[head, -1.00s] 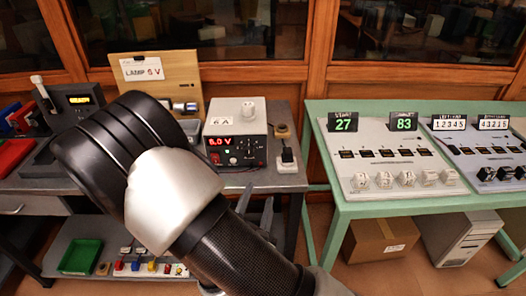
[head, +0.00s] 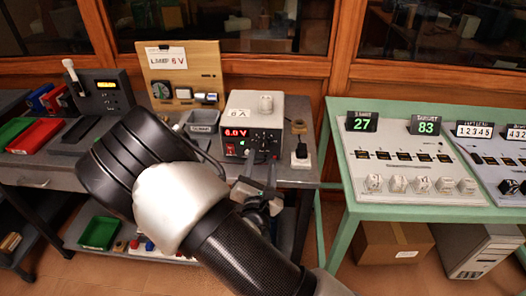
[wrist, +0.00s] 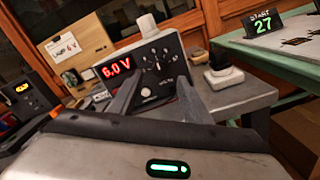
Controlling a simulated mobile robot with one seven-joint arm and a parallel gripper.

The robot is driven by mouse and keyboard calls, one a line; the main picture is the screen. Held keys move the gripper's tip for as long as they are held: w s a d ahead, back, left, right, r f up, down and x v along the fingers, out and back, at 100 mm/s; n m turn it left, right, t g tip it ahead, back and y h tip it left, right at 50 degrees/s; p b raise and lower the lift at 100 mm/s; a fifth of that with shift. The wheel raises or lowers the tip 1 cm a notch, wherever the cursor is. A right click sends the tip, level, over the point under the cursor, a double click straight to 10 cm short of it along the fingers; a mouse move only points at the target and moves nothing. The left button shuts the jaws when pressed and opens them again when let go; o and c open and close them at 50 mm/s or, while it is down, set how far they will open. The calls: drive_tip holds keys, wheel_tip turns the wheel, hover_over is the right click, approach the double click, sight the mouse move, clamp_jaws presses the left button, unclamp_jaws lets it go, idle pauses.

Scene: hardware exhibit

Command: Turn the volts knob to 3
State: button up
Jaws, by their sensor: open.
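The grey power supply (head: 243,102) stands on the grey bench, with a red display (head: 236,132) reading 6.0 V. It also shows in the wrist view (wrist: 176,45). Small dark knobs (wrist: 168,57) sit on its front, right of the display. Their labels are too small to read, so I cannot tell which one is volts. My gripper (head: 262,160) is open in front of the lower right of this front. In the wrist view my gripper (wrist: 157,92) has its fingers apart and empty, pointing at the panel below the knobs. I cannot tell whether they touch it.
A wooden lamp board (head: 185,72) marked 6 V stands behind, left of the supply. A white plug (head: 300,155) sits at its right. A green table (head: 335,150) with a START 27, TARGET 83 panel (head: 400,155) is further right. Red and green trays lie at left.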

sight(263, 147)
drive_tip(key=w, duration=0.5)
drive_tip(key=shift+w+d, duration=0.15)
drive_tip(key=shift+w, duration=0.2)
drive_tip(key=c, duration=1)
drive_tip(key=shift+c, duration=0.2)
